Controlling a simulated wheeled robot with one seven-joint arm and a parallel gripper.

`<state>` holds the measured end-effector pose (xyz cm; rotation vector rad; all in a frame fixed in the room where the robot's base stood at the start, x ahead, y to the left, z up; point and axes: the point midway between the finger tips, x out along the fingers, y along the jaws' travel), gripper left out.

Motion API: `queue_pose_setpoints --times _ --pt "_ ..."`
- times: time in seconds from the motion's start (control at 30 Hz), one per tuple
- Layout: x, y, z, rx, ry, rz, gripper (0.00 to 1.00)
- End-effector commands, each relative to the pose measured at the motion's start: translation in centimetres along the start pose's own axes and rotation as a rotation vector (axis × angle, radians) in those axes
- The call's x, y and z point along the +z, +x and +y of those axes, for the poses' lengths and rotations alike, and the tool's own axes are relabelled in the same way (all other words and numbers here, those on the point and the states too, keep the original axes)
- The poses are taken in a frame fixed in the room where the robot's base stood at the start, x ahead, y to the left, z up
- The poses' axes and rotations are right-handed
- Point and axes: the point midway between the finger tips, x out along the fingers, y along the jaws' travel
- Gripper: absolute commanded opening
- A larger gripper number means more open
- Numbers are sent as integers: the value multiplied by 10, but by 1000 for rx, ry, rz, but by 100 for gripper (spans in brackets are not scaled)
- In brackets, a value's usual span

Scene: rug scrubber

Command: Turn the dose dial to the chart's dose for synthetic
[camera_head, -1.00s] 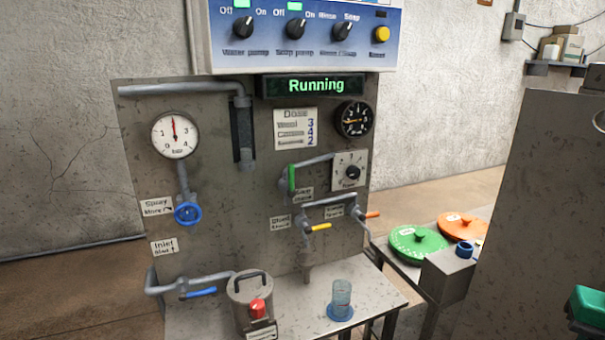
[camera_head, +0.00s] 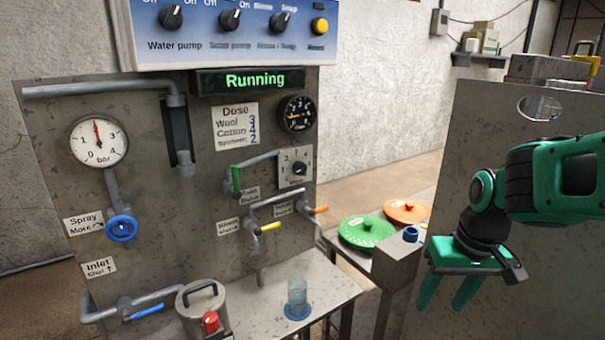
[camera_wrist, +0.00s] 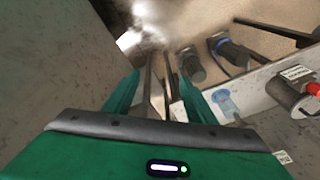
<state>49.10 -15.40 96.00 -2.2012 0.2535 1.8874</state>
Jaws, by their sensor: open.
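The dose dial (camera_head: 296,169) is a dark knob on a pale numbered plate at the panel's right side. Its exact setting is too small to read. The dose chart (camera_head: 235,126) is a white card left of the dial, listing Wool 3, Cotton 4 (partly blurred) and a last blurred row, apparently synthetic, with 2. My gripper (camera_head: 450,300) hangs at the right, in front of a grey wall, well apart from the dial. Its green fingers point down and are open and empty. In the wrist view my gripper (camera_wrist: 165,95) also shows apart from the panel.
A display (camera_head: 250,80) reads Running. A black gauge (camera_head: 298,113) is above the dial, with green-handled (camera_head: 235,180) and yellow-handled (camera_head: 270,227) valves close by. A grey post with a blue cap (camera_head: 411,234) and green lid (camera_head: 366,232) stand between panel and gripper.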

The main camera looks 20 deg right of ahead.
Motion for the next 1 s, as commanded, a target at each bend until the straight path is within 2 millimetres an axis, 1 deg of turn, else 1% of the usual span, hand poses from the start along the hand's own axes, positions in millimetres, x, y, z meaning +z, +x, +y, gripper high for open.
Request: queue_pose_setpoints --times 0.03,0.07,0.1,0.17,0.2,0.23,0.33,0.4,0.5,0.6,0.67,0.7,0.8,0.9,1.0 --pt "-21 10 -17 -37 -96 48 51" --pt "-36 16 -28 -63 -157 88 51" --pt "-55 22 -45 -100 -237 146 51" --pt "-82 28 -73 -158 -347 237 51" --pt "-100 30 -92 -197 -409 302 51" --pt "-112 31 -107 -228 -453 353 51" --pt "-149 27 -154 -324 -569 528 51" --pt "-173 19 -183 -385 -618 659 51" --pt "-205 2 -216 -456 -643 848 51" --pt "-233 -18 -234 -497 -617 1023 51" --pt "-248 -29 -238 -507 -586 1112 51" --pt "-256 -36 -238 -509 -562 1162 51" --pt "-274 -48 -235 -503 -501 1257 51" --pt "-284 -55 -229 -492 -456 1313 51" --pt "-290 -58 -227 -485 -434 1338 51"
